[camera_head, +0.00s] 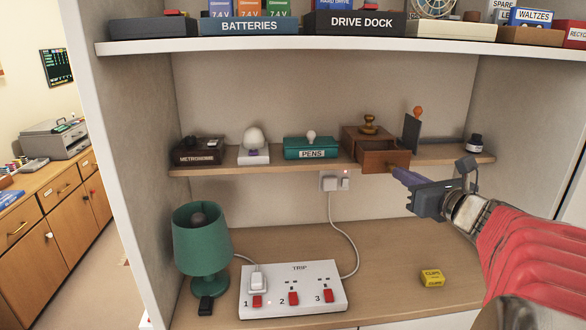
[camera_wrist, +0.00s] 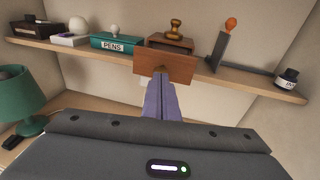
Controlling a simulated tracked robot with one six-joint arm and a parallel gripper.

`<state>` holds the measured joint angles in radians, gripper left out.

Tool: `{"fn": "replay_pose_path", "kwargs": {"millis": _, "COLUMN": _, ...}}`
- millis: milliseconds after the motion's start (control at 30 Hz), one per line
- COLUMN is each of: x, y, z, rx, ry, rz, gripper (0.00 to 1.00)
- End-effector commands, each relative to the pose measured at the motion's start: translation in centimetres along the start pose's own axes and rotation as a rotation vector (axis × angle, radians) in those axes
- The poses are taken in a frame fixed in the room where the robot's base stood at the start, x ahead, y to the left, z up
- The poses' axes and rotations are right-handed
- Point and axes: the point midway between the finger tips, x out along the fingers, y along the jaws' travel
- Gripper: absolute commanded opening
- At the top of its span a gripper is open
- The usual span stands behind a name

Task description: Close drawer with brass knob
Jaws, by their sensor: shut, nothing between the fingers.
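A small brown wooden box (camera_head: 352,137) stands on the middle shelf, and its drawer (camera_head: 386,160) is pulled out past the shelf's front edge. The drawer front (camera_wrist: 150,66) faces me in the wrist view. A small knob (camera_wrist: 160,69) shows faintly at the front's middle, partly hidden by my fingertips. My gripper (camera_head: 396,172) is shut and empty, its purple fingers pointing at the drawer front. The fingertips (camera_wrist: 160,77) are at or very close to the knob; I cannot tell whether they touch.
A brass stamp (camera_head: 369,124) stands on the box. Left are a PENS case (camera_head: 311,148), an egg-like ornament (camera_head: 254,142) and a metronome box (camera_head: 199,152). Right are a dark upright plate (camera_head: 411,134) and an ink bottle (camera_head: 475,144). A green lamp (camera_head: 202,243) and power strip (camera_head: 292,290) sit below.

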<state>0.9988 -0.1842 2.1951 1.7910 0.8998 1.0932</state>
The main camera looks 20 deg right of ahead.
Motion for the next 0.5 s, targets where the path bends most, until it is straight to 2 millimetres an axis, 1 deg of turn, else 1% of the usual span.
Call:
{"fn": "replay_pose_path", "kwargs": {"millis": 167, "x": 0.2, "y": 0.0, "z": 0.0, "rx": 0.0, "ry": 0.0, "rz": 0.002, "gripper": 0.0}}
{"fn": "replay_pose_path", "kwargs": {"millis": 267, "x": 0.8, "y": -0.1, "z": 0.1, "rx": 0.0, "ry": -0.001, "rz": 0.003, "gripper": 0.0}}
{"fn": "replay_pose_path", "kwargs": {"millis": 367, "x": 1.9, "y": -0.3, "z": 0.2, "rx": 0.001, "ry": 0.0, "rz": 0.003, "gripper": 0.0}}
{"fn": "replay_pose_path", "kwargs": {"millis": 500, "x": 4.1, "y": -0.6, "z": 0.4, "rx": 0.002, "ry": 0.0, "rz": 0.005, "gripper": 0.0}}
